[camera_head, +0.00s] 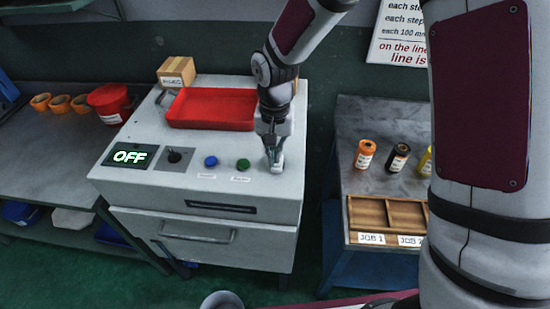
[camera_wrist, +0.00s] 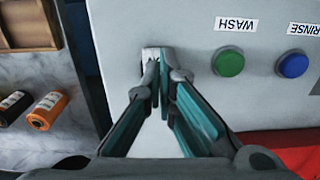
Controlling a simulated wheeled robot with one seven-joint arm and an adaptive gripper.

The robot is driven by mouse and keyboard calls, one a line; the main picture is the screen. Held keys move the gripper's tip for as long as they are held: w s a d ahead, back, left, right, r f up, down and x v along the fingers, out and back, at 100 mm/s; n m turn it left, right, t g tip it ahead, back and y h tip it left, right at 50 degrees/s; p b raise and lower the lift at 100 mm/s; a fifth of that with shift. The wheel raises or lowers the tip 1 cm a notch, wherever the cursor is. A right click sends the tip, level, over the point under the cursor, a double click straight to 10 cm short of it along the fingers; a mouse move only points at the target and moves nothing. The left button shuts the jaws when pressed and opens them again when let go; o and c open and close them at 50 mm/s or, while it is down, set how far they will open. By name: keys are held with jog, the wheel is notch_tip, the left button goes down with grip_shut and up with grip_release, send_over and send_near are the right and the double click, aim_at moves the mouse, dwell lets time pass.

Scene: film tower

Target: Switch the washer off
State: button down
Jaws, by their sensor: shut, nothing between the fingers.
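The washer (camera_head: 272,194) is a pale machine with a black display (camera_head: 129,156) that reads OFF in white letters. A dark knob (camera_head: 174,155) on a grey plate, a blue button (camera_head: 211,161) and a green button (camera_head: 243,164) sit along its front top. The wrist view shows the green button (camera_wrist: 228,62) labelled WASH and the blue button (camera_wrist: 292,65) labelled RINSE, both upside down. My gripper (camera_head: 275,165) is shut and empty, pointing down at the panel just right of the green button. Its fingertips (camera_wrist: 157,60) hide the panel under them; I cannot tell whether they touch it.
A red tray (camera_head: 210,123) and a cardboard box (camera_head: 176,72) sit on the washer's back. A red bucket (camera_head: 110,103) and orange cups (camera_head: 60,103) stand on the left bench. On the right bench are film canisters (camera_head: 398,157) and a wooden rack (camera_head: 369,213).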

jog(key=shift+f, duration=1)
